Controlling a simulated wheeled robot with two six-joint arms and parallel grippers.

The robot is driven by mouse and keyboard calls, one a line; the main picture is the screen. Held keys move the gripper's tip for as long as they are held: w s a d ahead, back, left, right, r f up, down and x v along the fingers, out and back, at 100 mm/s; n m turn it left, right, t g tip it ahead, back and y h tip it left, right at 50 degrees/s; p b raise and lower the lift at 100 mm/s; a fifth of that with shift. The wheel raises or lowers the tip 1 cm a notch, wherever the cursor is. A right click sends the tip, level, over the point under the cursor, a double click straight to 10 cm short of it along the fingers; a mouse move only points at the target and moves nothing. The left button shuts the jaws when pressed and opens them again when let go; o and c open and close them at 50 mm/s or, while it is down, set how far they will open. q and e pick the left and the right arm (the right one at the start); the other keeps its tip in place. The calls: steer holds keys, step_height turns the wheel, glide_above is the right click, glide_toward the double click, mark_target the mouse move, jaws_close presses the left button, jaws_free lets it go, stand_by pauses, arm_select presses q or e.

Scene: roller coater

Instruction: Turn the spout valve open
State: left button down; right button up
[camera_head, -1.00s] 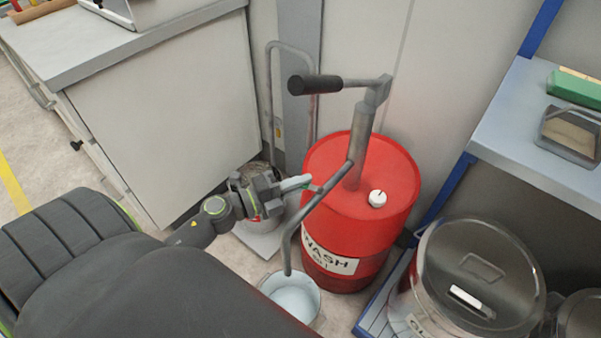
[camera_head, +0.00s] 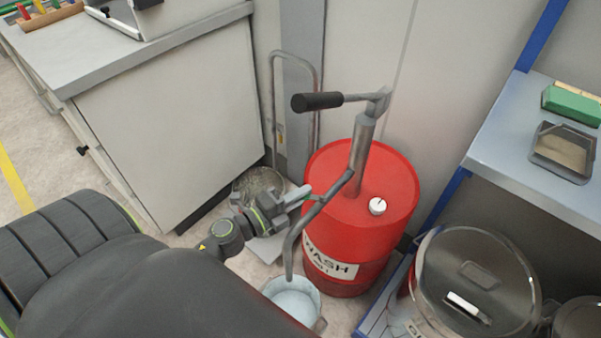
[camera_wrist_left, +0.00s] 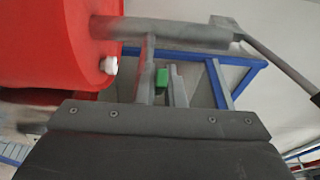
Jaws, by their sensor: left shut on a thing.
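The pump's grey spout (camera_head: 296,237) runs from the pump column (camera_head: 361,150) on a red drum (camera_head: 342,217) and bends down over a white bucket (camera_head: 292,297). A small green spout valve handle (camera_head: 314,197) sits on the spout. My left gripper (camera_head: 305,193) is at the spout from its left side, shut on this handle. In the left wrist view the green handle (camera_wrist_left: 161,79) shows between the two grey fingers (camera_wrist_left: 163,72). The fingers hide part of the valve. My right gripper is not in view.
A black-gripped pump lever (camera_head: 318,102) extends left above the drum. A white cap (camera_head: 377,206) is on the drum top. A cabinet (camera_head: 170,120) is at left, and a shelf (camera_head: 510,140) with a tray is at right.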

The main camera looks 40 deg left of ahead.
arm_select(q)
steer(key=c, duration=1.5)
jaws_free()
